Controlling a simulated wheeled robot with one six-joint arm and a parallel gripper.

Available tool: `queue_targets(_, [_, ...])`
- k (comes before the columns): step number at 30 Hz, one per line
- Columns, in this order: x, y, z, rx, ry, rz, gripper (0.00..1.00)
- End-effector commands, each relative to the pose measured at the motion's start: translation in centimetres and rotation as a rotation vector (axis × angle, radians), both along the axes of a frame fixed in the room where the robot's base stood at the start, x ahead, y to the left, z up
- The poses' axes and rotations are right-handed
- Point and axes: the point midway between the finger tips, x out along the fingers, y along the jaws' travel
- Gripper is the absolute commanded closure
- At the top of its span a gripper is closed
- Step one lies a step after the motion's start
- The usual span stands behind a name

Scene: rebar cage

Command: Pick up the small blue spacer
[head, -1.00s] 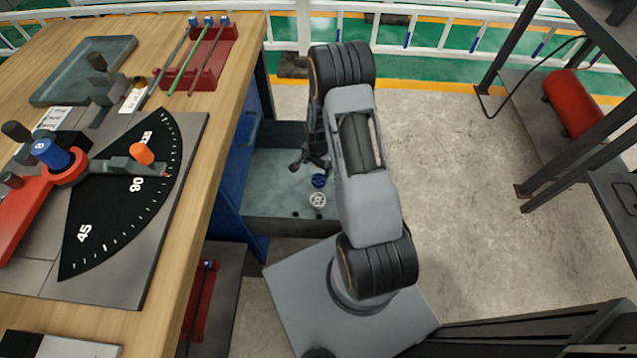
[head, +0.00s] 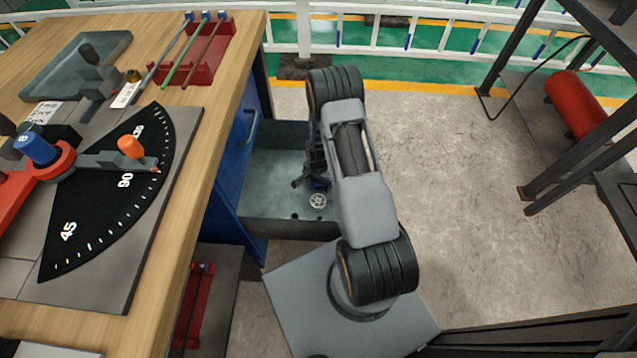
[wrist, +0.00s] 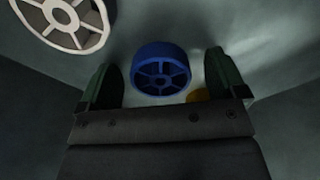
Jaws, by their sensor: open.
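The small blue spacer (wrist: 160,70) is a spoked wheel shape lying in the open drawer (head: 262,205). In the wrist view it sits just ahead of my gripper (wrist: 162,78), between the two dark green fingers and apart from both. The fingers are open with nothing held. In the head view my gripper (head: 308,183) is down inside the drawer, and the blue spacer (head: 319,184) is mostly hidden by it.
A larger white spoked spacer (wrist: 68,22) lies close to the blue one, at the upper left in the wrist view. A small yellow piece (wrist: 197,95) shows by the right finger. Drawer walls surround the gripper. The wooden workbench (head: 200,200) stands left.

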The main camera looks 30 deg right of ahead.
Motion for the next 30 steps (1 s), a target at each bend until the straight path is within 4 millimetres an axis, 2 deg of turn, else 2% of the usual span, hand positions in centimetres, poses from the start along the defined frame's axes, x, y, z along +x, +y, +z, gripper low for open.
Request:
queue_targets(5, [0.03,-0.02,0.08,0.0,-0.001,0.0,0.11])
queue_targets(21, [0.02,-0.02,0.1,0.0,-0.001,0.0,0.62])
queue_targets(27, [0.03,-0.02,0.16,0.0,-0.001,0.0,0.63])
queue_targets(30, [0.07,-0.03,0.84,0.0,-0.002,0.0,0.63])
